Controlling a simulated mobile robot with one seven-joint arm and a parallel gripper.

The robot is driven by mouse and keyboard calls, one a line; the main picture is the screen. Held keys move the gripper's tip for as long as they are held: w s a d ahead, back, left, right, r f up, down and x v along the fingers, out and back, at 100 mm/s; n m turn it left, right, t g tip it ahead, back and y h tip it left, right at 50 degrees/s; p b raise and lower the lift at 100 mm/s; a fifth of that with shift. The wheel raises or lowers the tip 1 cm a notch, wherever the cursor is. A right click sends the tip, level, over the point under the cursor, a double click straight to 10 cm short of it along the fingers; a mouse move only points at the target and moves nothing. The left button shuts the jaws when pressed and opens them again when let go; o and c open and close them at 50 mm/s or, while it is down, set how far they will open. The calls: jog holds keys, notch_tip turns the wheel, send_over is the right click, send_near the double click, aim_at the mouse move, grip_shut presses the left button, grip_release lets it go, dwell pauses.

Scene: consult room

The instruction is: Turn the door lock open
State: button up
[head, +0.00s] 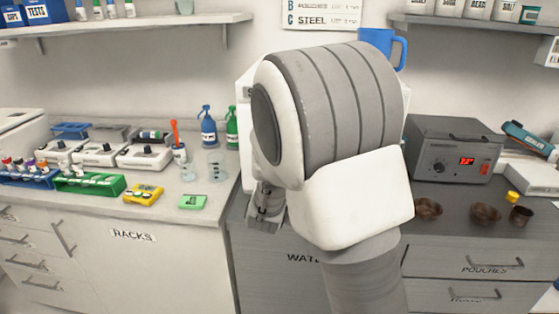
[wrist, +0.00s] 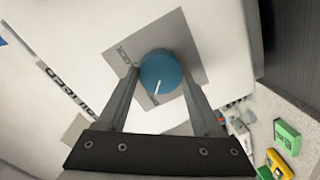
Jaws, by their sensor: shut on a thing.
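The door lock is a round blue knob (wrist: 166,70) with a white pointer line, on a grey plate (wrist: 196,40) with partly readable lettering, in the wrist view. The plate is on a white panel (wrist: 90,35). The pointer line points to the lower left in that picture. My gripper (wrist: 160,78) has one finger on each side of the knob and is shut on it. In the head view my arm hides the knob and most of a white appliance (head: 244,110) behind it. The fingertips are hidden there too.
On the left counter are a green rack (head: 90,184), a yellow device (head: 144,194), a green box (head: 193,202), and blue (head: 208,130) and green (head: 232,130) bottles. A grey device (head: 452,145) and brown bowls (head: 428,209) stand on the right. A blue mug (head: 376,42) is above my arm.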

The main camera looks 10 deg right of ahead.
jog(key=o, duration=1.4)
jog(key=shift+c, duration=0.2)
jog(key=shift+s, duration=0.1)
jog(key=b+v, duration=0.7)
jog(key=v, duration=1)
jog(key=shift+s+a, duration=0.1)
